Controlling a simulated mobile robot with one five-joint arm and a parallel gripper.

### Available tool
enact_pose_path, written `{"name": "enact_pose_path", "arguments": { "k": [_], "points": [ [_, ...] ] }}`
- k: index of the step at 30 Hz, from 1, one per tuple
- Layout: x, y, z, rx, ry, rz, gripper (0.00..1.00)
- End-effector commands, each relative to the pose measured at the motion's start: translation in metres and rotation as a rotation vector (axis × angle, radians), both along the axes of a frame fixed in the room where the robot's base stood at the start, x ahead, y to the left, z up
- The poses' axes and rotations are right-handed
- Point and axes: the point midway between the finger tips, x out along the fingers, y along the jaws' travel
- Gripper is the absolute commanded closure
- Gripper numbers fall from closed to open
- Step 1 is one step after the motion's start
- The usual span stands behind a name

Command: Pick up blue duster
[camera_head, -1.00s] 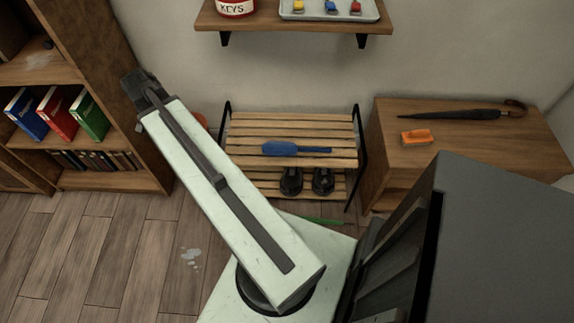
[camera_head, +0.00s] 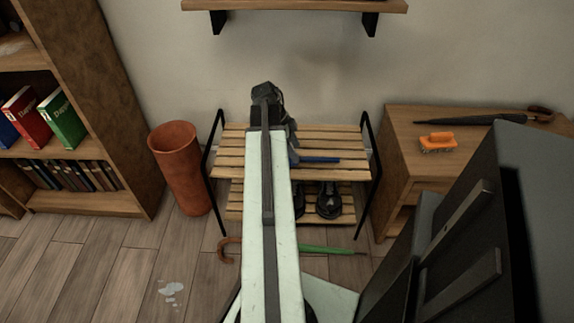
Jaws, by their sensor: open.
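The blue duster (camera_head: 318,159) lies on the top slats of the wooden shoe rack (camera_head: 345,148) in the head view. Only its thin blue handle shows to the right of my arm; the wider head is hidden behind the arm. My arm reaches forward over the rack. My gripper (camera_head: 287,130) is at the arm's far end, above the rack and close to the duster in the picture. Its fingers are mostly hidden by the arm, and I cannot tell its height above the slats. It is open, and nothing shows held in it.
Black shoes (camera_head: 329,200) stand on the rack's lower shelf. A terracotta pot (camera_head: 182,167) stands left of the rack. A wooden cabinet (camera_head: 400,165) with an orange brush (camera_head: 438,143) and a dark umbrella (camera_head: 480,119) is at right. A green umbrella (camera_head: 325,249) lies on the floor.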

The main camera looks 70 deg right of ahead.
Motion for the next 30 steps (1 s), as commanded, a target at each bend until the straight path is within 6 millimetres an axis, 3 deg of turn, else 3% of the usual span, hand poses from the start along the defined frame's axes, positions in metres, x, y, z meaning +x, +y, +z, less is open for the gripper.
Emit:
{"name": "enact_pose_path", "arguments": {
  "k": [4, 12, 19, 20, 26, 30],
  "points": [
    [-0.003, -0.001, -0.007, 0.0, 0.0, 0.001, 0.39],
    [-0.02, -0.006, -0.049, -0.001, 0.0, 0.0, 0.39],
    [-0.022, -0.007, -0.046, 0.0, 0.0, 0.002, 0.39],
    [-0.022, -0.007, -0.046, 0.0, 0.0, 0.002, 0.42],
    [-0.022, -0.007, -0.046, 0.0, 0.0, 0.001, 0.97],
    [-0.022, -0.007, -0.046, 0.0, 0.0, 0.001, 1.0]
  ]
}}
